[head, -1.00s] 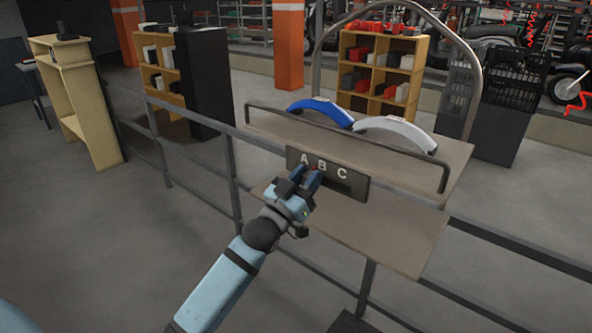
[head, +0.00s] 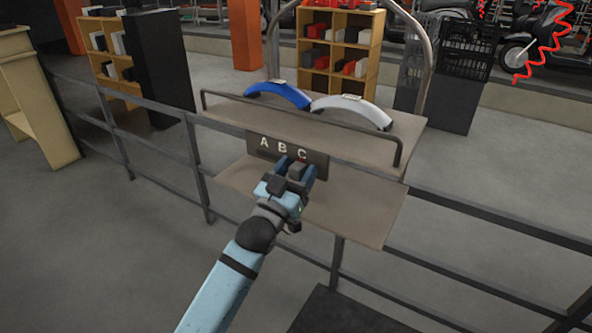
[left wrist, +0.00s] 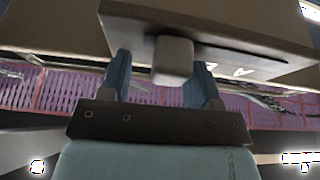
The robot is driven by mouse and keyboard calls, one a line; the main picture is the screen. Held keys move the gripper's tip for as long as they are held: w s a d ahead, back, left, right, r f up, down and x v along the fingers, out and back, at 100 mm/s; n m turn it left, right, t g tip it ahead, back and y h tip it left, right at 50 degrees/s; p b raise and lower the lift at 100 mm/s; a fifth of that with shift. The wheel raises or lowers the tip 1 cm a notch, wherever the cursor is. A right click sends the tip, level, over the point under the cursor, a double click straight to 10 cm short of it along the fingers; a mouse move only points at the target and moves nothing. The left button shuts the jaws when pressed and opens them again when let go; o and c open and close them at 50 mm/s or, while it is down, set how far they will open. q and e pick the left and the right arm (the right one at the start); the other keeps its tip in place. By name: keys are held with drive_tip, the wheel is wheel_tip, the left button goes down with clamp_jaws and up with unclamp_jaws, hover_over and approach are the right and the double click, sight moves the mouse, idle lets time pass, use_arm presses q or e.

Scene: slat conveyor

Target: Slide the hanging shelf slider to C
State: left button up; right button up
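The hanging shelf's dark label plate (head: 257,155) carries the letters A, B and C on its front. In the left wrist view a pale grey slider knob (left wrist: 173,60) sticks out under the plate. My left gripper (head: 296,172) is in front of the plate, below the B and C letters. In the left wrist view its blue fingers (left wrist: 162,82) stand apart on either side of the knob. A gap shows between the knob and the left-hand finger; contact at the other finger is unclear. The slot is partly hidden by the gripper. My right gripper is not in view.
The upper shelf (head: 345,150) holds a blue arched part (head: 278,94) and a white one (head: 350,108), behind a dark rail (head: 300,119). A lower shelf (head: 350,212) lies under the plate. Dark railings (head: 480,237) run either side.

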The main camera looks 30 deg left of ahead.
use_arm(q)
drive_tip(key=shift+a, duration=0.1)
drive_tip(key=shift+s+f, duration=0.15)
drive_tip(key=shift+s, duration=0.05)
drive_tip(key=d+b+v, duration=0.1)
drive_tip(key=b+v, duration=0.1)
drive_tip(key=v, duration=1.1)
drive_tip(key=shift+s+a, duration=0.25)
drive_tip(key=shift+a, duration=0.15)
